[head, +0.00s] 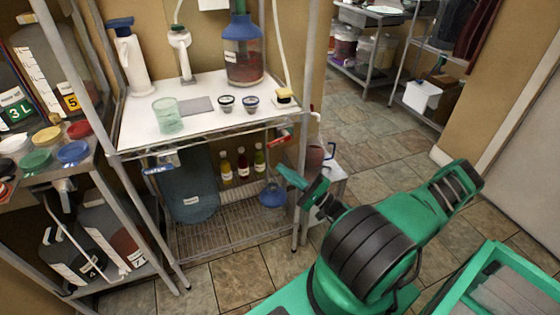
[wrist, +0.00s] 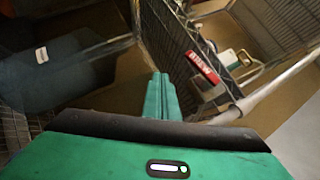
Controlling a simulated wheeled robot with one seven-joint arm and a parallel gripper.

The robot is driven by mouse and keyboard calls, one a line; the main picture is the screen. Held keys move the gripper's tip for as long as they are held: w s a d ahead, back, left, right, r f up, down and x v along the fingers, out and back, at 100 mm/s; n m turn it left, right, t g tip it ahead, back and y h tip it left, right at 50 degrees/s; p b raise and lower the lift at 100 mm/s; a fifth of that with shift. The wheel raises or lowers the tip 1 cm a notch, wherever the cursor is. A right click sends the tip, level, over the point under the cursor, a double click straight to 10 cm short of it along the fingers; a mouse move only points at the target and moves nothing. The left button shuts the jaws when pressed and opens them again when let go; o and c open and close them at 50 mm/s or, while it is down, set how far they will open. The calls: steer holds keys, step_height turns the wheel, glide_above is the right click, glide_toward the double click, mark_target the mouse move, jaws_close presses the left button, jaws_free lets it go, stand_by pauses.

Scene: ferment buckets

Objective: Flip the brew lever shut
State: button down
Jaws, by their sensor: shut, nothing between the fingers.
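A red piece with a white label (head: 280,135) sits at the right end of the white shelf's front edge. It also shows in the wrist view (wrist: 203,67), right of and beyond my fingers. The lettering is too small to read surely, and I cannot make out a separate brew lever or its angle. My gripper (head: 283,174) is shut and empty, in front of the rack and below the red piece. In the wrist view, my two green fingers (wrist: 159,92) lie together, apart from the red piece.
The white shelf (head: 140,122) holds a green cup (head: 166,114), a blue-topped jug (head: 243,52) and small jars. Below are a large blue container (head: 190,190), several bottles and a blue flask (head: 272,195). Tiled floor is open at right.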

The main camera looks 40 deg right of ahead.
steer(key=s+f, duration=0.5)
steer(key=shift+a, duration=0.15)
steer(key=shift+s, duration=0.1)
stand_by(0.4)
steer(key=s+a+r+n+g+y, duration=0.1)
steer(key=s+a+n+g, duration=0.25)
steer(key=n+g, duration=0.4)
steer(key=s+a+r+n+g+y, duration=0.15)
steer(key=s+n+g, duration=0.25)
steer(key=g, duration=0.7)
steer(key=s+d+r+g+h, duration=0.1)
steer(key=s+r+h, duration=0.5)
steer(key=r, duration=0.6)
steer(key=s+d+r+g+h, duration=0.1)
steer(key=s+r+h, duration=0.5)
steer(key=r, duration=0.7)
steer(key=shift+s+r, duration=0.2)
steer(key=shift+s, duration=0.05)
